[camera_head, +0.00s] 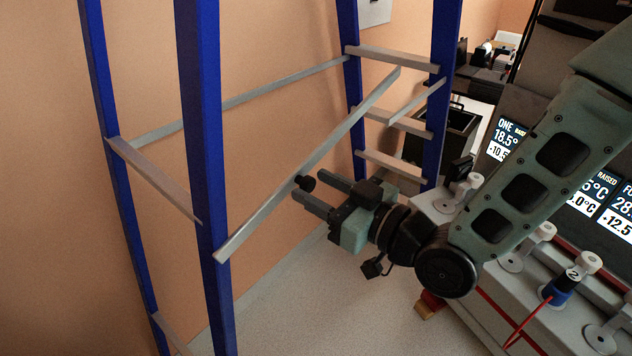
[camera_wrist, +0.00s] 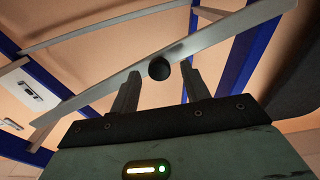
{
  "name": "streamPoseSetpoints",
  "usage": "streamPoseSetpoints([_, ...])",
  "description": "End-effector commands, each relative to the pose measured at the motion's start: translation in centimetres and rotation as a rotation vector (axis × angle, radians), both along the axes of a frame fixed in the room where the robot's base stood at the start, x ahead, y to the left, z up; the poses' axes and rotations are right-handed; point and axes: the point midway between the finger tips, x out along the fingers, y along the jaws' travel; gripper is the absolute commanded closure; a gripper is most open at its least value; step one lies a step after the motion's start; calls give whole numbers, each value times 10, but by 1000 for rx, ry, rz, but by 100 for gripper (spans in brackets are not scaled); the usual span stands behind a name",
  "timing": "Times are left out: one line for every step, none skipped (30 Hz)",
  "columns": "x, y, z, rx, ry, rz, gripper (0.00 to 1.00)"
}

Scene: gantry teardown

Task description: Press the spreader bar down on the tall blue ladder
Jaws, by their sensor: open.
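The tall blue ladder (camera_head: 201,120) stands open at left and centre, with blue rails and grey rungs. A long grey spreader bar (camera_head: 350,124) slants from the near left rail up toward the far right rails, and carries a round black knob (camera_head: 305,183). In the wrist view the bar (camera_wrist: 100,88) crosses beyond my fingers, and the knob (camera_wrist: 159,68) shows between the fingertips. My gripper (camera_head: 309,186) is open, its two fingers pointing at the bar from the right, tips near the knob. I cannot tell whether either finger touches the knob or bar.
A second grey bar (camera_head: 245,98) runs along the ladder's wall side. At right stands a grey bench (camera_head: 480,285) with pegs, a red cable and display screens (camera_head: 508,132). A black bin (camera_head: 455,130) is behind the ladder. The floor (camera_head: 300,300) below my gripper is clear.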

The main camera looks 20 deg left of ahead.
Motion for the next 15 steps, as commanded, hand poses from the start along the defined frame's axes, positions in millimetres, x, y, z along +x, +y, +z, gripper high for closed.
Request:
streamPoseSetpoints([1,4,1,1,0,0,54])
streamPoseSetpoints([2,6,1,1,0,0,54])
streamPoseSetpoints([3,7,0,1,0,0,54])
streamPoseSetpoints([3,8,0,0,1,-1,54])
streamPoseSetpoints([4,9,0,0,1,-1,54])
streamPoseSetpoints([4,9,0,0,1,0,54])
streamPoseSetpoints([4,10,0,0,1,-1,54])
streamPoseSetpoints([4,10,-1,-1,1,-1,54])
streamPoseSetpoints([4,10,-1,-1,1,-1,54])
streamPoseSetpoints([4,10,-1,-1,1,-1,54])
streamPoseSetpoints([4,10,-1,0,0,-1,54])
streamPoseSetpoints([4,10,-1,0,0,-1,54])
streamPoseSetpoints([4,10,-1,0,0,-1,56])
streamPoseSetpoints([4,10,-1,0,0,-1,65])
streamPoseSetpoints([4,9,-1,0,0,-1,76])
